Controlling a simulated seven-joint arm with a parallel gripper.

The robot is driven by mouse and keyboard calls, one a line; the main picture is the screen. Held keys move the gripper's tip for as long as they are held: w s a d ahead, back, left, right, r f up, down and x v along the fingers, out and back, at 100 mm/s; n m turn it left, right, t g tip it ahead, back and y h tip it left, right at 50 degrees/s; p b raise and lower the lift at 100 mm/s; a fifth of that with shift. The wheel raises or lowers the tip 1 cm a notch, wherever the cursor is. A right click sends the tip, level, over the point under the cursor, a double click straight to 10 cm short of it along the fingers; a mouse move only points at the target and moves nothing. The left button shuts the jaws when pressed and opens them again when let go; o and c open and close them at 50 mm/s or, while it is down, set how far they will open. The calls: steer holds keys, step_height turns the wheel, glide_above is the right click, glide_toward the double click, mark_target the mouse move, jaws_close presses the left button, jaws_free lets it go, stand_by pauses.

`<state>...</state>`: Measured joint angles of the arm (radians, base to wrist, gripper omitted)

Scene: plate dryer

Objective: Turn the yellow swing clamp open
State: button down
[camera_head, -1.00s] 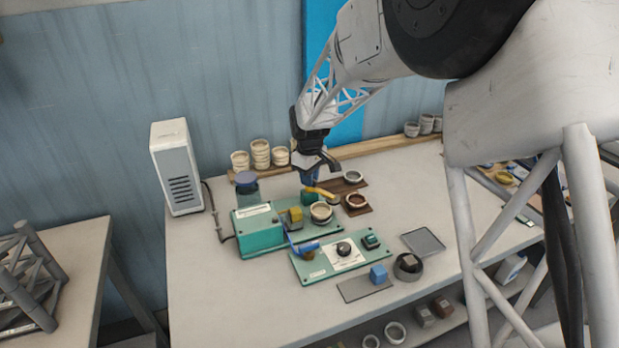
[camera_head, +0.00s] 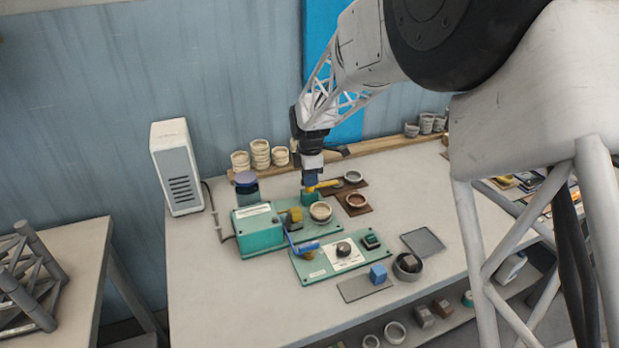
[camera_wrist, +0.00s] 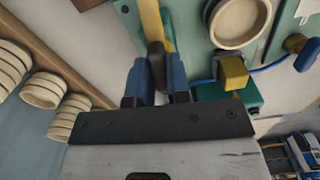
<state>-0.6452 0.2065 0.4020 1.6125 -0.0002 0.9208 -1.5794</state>
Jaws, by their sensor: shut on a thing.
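The yellow swing clamp (camera_head: 326,184) is a thin bar on a green post (camera_head: 309,196) at the back of the green fixture. It points right, towards the back, and lies beside the pale round cup (camera_head: 320,211), not over it. My gripper (camera_head: 309,186) comes down from above with its blue fingers around the clamp near the post. In the wrist view the fingers (camera_wrist: 158,78) are shut on the clamp (camera_wrist: 151,20), whose bar runs away to the top edge. The cup (camera_wrist: 238,20) is apart from it on the right.
A yellow block (camera_head: 295,214) and a blue-handled lever (camera_head: 305,248) are close to the cup. Brown mats with round dishes (camera_head: 356,200) lie to the right. Stacked cups (camera_head: 260,152) stand behind.

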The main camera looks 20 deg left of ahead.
steer(key=shift+n, duration=0.8)
steer(key=c, duration=1.1)
jaws_free()
steer(key=shift+r, duration=0.15)
steer(key=shift+r, duration=3.75)
